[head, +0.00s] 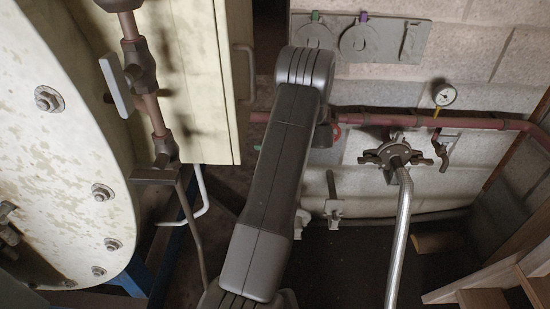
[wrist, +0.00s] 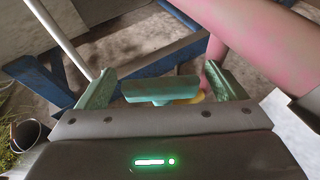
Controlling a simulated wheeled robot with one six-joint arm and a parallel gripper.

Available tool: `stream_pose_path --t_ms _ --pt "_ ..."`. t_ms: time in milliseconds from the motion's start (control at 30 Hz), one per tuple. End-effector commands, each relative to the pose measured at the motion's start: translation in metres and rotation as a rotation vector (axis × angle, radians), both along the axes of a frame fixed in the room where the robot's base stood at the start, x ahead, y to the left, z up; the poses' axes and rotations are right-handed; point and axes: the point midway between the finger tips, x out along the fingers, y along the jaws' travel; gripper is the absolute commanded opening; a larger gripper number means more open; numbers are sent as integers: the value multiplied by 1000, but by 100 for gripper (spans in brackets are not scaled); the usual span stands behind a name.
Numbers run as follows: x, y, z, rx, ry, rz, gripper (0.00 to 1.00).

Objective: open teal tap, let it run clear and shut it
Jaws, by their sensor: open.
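In the wrist view, the teal tap handle (wrist: 160,89), a flat T-shaped bar, sits between the two fingers of my gripper (wrist: 162,76). The jaws are open, with a gap on either side of the handle; I see no contact. A small yellowish part shows just behind the handle's right end. The tap's body and outlet are mostly hidden, and I cannot see any flow. In the head view my own arm hides the gripper, and I cannot make out the teal tap there.
A wide pink-red pipe (wrist: 268,45) runs close by on the right of the wrist view. Blue frame bars (wrist: 155,68) lie behind the handle. A bucket (wrist: 27,135) stands lower left beside green herbs. The head view shows a gauge (head: 444,94) and a pale drum (head: 60,150).

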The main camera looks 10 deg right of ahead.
Motion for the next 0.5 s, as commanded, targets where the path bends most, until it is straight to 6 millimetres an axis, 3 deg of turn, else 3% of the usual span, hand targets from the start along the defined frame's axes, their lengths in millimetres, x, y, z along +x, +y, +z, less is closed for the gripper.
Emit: stream_pose_path --t_ms 167,500 --pt "-1 1 -1 0 0 -90 90" --pt "-1 2 -4 0 0 -430 90"
